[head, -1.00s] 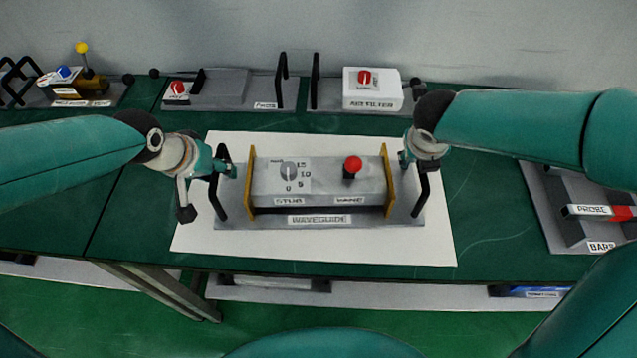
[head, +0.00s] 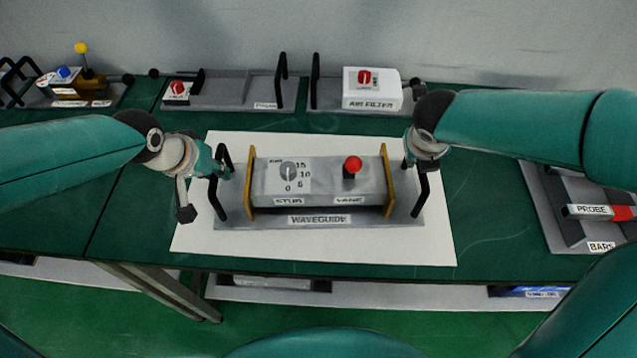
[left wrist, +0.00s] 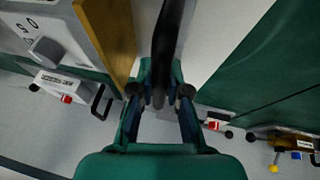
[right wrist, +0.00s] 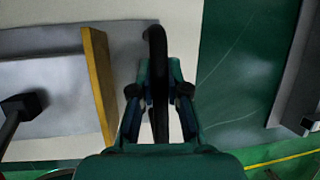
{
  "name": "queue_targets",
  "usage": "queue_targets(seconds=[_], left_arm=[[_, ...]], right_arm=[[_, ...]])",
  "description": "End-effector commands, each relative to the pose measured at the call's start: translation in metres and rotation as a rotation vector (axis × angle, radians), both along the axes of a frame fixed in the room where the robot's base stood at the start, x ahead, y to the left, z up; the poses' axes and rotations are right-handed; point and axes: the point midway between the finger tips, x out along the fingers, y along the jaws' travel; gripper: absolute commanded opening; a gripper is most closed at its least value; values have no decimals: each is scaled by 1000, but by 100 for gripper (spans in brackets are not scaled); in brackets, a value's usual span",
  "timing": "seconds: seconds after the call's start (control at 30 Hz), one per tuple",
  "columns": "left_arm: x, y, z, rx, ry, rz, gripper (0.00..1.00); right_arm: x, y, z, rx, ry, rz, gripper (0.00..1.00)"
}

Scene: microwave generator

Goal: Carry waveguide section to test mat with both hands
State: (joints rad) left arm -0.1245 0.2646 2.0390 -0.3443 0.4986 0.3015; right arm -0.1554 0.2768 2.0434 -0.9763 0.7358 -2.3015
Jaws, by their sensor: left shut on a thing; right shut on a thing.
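The waveguide section (head: 318,195) is a grey box with yellow end flanges, a dial, a red knob and a black handle at each end. It is over the white test mat (head: 300,250) in the middle of the table; I cannot tell whether it touches the mat. My left gripper (head: 222,170) is shut on its left handle (left wrist: 166,45), which also shows between the fingers in the left wrist view (left wrist: 160,92). My right gripper (right wrist: 158,92) is shut on the right handle (right wrist: 155,45). In the head view the right fingers are mostly hidden behind the wrist.
A probe and bars rack (head: 570,205) is at the right. The front table edge lies just below the mat.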

Motion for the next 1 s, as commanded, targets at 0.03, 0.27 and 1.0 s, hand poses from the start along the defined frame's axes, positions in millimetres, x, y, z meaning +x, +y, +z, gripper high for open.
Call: queue_targets(seconds=[0.03, 0.27, 1.0], left_arm=[[1, 0, 2, -1, -5, 1, 0], [1, 1, 10, -1, -5, 2, 0], [1, 0, 52, -1, -5, 2, 0]], right_arm=[[1, 0, 2, 0, -4, 0, 0], [1, 1, 10, 0, -4, 2, 0], [1, 1, 52, 1, -4, 1, 0]])
